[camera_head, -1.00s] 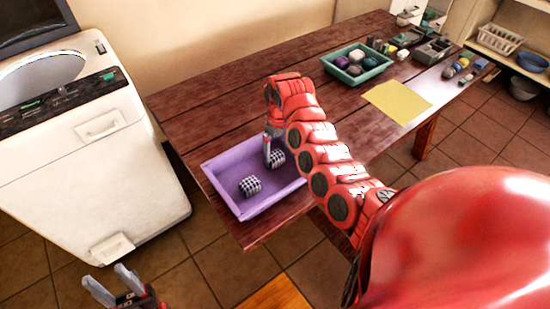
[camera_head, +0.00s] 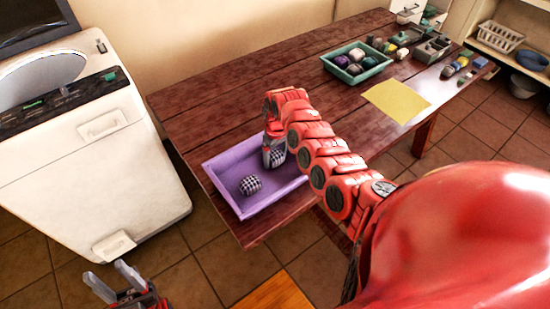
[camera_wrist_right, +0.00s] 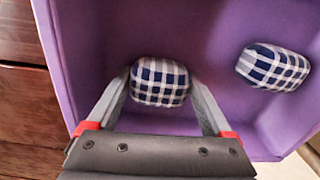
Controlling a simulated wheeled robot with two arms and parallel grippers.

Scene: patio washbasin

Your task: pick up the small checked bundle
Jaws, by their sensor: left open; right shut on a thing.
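Two small checked bundles lie in the purple tray (camera_head: 222,170) on the wooden table. One bundle (camera_head: 277,157) is under my right gripper (camera_head: 273,160); in the right wrist view this blue and white checked bundle (camera_wrist_right: 159,81) sits between the two fingertips of the gripper (camera_wrist_right: 159,86), which are shut on it. The other bundle (camera_head: 250,186) lies apart, nearer the front of the tray; it also shows at the right in the right wrist view (camera_wrist_right: 273,67). My left gripper (camera_head: 114,281) is open and empty, low at the bottom left, away from the table.
A teal tray (camera_head: 377,71) with several round bundles stands farther back on the table (camera_head: 215,108), near a yellow sheet (camera_head: 397,101). Several small items lie at the far right end. A white washing machine (camera_head: 120,160) stands left of the table.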

